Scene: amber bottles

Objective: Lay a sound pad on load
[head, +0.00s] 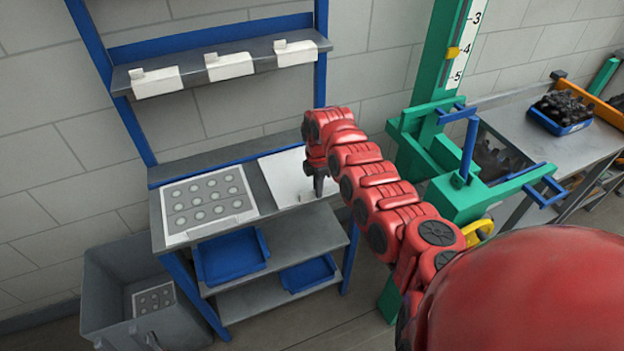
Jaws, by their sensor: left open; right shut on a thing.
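A white pad (281,180) lies on the right part of the bench top. My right gripper (319,189) points down at the right side of this pad, shut on its edge; the fingers hide the exact contact. A light pad with rows of grey round marks (209,200) lies flat on the left part of the bench top. Another pad with round marks (153,299) is inside the grey bin (130,254). My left gripper cannot be made out in this view.
The bench (250,178) has a blue back frame and a shelf with white blocks. Blue trays (231,256) sit below its top. A green post (425,85) with a numbered scale and clamp frame stands right. Behind it, a table holds a blue tray of dark items (562,112).

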